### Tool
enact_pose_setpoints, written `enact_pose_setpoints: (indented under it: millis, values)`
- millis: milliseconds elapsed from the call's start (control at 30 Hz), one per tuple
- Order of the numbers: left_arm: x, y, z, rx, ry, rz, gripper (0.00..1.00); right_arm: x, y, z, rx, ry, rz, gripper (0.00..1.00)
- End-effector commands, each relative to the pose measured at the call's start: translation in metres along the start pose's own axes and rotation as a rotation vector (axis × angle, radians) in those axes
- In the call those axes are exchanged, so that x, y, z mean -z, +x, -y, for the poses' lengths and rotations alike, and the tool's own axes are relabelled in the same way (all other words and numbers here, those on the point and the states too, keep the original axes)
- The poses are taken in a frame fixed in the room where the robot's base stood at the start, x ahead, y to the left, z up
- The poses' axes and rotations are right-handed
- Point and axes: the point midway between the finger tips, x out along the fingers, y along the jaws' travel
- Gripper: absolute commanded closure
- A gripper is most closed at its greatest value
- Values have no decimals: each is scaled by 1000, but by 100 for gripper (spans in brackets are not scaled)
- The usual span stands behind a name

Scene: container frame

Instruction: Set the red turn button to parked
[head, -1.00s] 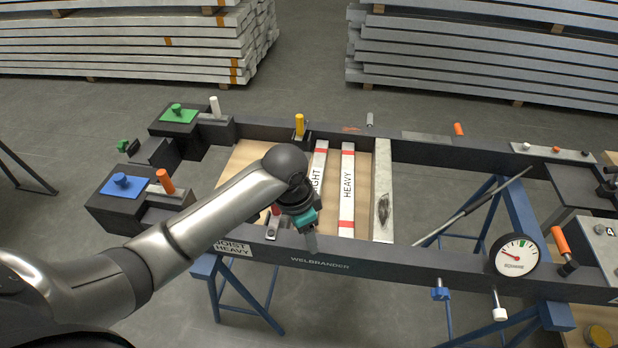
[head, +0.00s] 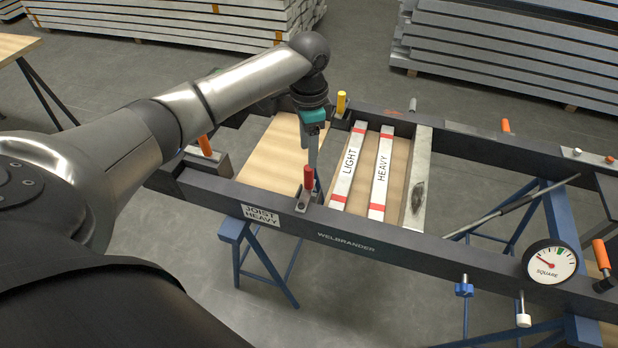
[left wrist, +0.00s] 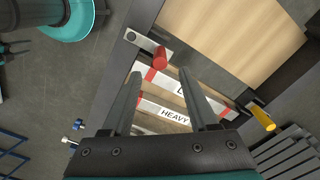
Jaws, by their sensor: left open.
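The red turn button (head: 308,178) stands on the near rail of the dark frame (head: 400,250), an upright red peg on a grey metal plate. The plate lies across the rail, its inner end reaching over the frame opening. The button also shows in the left wrist view (left wrist: 160,58), just beyond and between the fingertips in the picture. My left gripper (head: 313,158) is open and points down, close behind the red peg; in the left wrist view its two fingers (left wrist: 160,76) are apart with nothing held. Whether a finger touches the peg I cannot tell. My right gripper is not in view.
A yellow peg (head: 341,102) stands on the far rail, an orange peg (head: 205,145) at left. A dial (head: 551,262) sits on the near rail at right.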

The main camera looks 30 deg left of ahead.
Motion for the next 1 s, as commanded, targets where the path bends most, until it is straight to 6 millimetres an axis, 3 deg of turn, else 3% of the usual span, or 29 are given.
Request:
enact_pose_setpoints:
  millis: [33, 200, 400, 600, 900, 1000]
  values:
    - [0, 15, -1, -3, 0, 2, 40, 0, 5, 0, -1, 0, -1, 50]
    - [0, 52, -1, -2, -1, 3, 40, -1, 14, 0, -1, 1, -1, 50]
    - [0, 84, -1, -1, 0, 0, 40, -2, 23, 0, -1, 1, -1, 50]
    - [0, 99, 0, 1, 0, 0, 40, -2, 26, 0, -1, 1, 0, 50]
    - [0, 100, 0, 1, 1, -1, 40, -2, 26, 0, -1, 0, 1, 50]
    - [0, 100, 0, 1, 1, -1, 52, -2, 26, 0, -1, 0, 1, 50]
